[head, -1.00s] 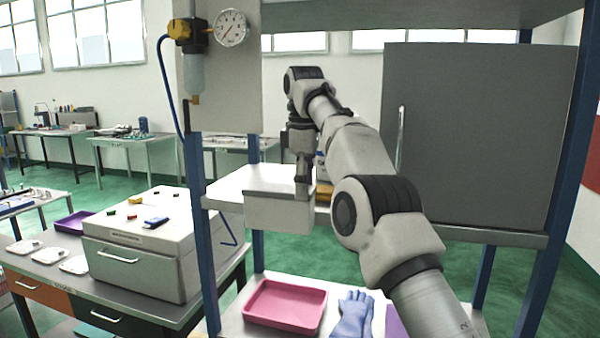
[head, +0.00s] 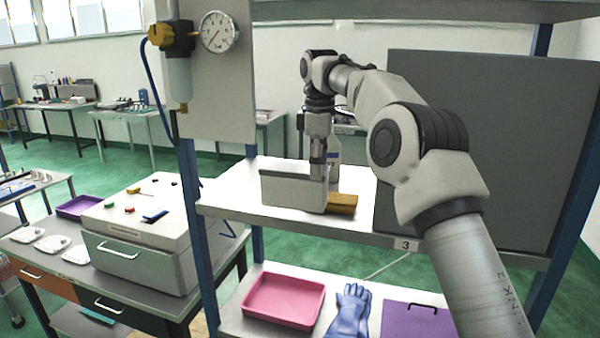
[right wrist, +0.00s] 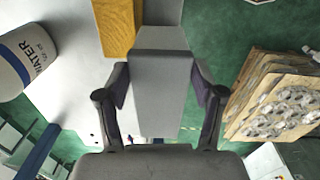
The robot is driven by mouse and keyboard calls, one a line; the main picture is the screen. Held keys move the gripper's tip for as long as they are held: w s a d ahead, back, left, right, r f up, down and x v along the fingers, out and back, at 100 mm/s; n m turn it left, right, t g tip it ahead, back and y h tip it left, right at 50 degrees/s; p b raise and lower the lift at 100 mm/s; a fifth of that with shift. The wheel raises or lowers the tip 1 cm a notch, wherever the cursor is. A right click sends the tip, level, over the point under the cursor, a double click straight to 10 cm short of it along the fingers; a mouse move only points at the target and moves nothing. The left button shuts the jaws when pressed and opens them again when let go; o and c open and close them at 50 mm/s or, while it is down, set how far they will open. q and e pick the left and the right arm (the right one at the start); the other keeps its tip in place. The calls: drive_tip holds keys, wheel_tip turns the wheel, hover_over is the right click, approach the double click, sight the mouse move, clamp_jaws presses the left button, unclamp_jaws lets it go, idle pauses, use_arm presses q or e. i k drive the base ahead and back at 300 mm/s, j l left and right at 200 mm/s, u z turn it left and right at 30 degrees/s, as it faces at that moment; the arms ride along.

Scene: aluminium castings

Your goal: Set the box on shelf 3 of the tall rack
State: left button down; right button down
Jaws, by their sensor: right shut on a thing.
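The box (head: 290,190) is a small light grey block. It is over the white board of shelf 3 (head: 235,200), whose "3" label (head: 406,245) shows on the front edge. My right gripper (head: 318,165) reaches down from above and is shut on the box near its right end. In the right wrist view the box (right wrist: 158,85) sits between the fingers of the right gripper (right wrist: 160,95). I cannot tell whether its underside touches the board. My left gripper is not in view.
A yellow-brown block (head: 342,203) stands close to the right of the box, with a white bottle (head: 333,155) behind. A grey panel (head: 500,140) closes the shelf's right side. The board left of the box is clear. A pink tray (head: 284,300) and blue glove (head: 350,312) lie below.

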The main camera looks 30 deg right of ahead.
sight(250, 194)
drive_tip(key=i+l, duration=0.1)
drive_tip(key=i, duration=0.4)
drive_tip(key=i+l, duration=0.1)
drive_tip(key=i, duration=0.4)
